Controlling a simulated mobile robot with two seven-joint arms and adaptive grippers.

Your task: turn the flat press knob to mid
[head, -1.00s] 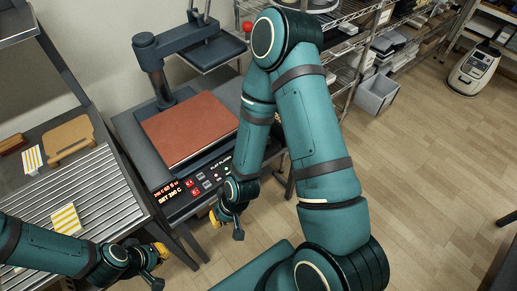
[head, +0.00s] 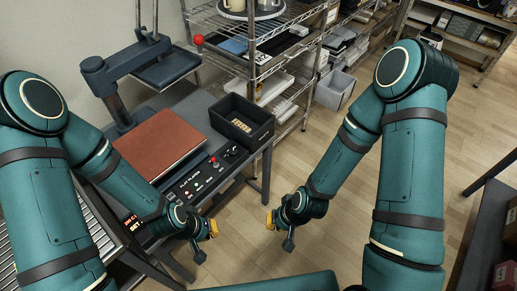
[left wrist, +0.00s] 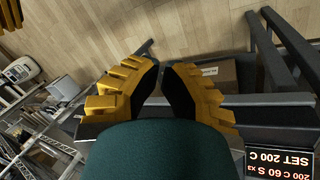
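The flat press has a brown-red platen (head: 160,144) and a dark control panel (head: 200,181) along its front, with small lit buttons and a red button. A dark round knob (head: 232,151) sits at the panel's right end; its setting is too small to read. My left gripper (head: 213,229) hangs in front of the panel's edge, apart from it. In the left wrist view its yellow fingers (left wrist: 160,72) are nearly together with nothing between them. The display (left wrist: 288,160) reads SET 200 C. My right gripper (head: 270,220) is over the floor, touching nothing; its finger gap is unclear.
A black bin (head: 242,125) with small pale items stands right of the platen. A press arm with a red ball (head: 198,39) rises behind. Wire shelves (head: 285,60) and a grey bin (head: 335,90) are behind. Open floor (head: 330,250) lies right of the press.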

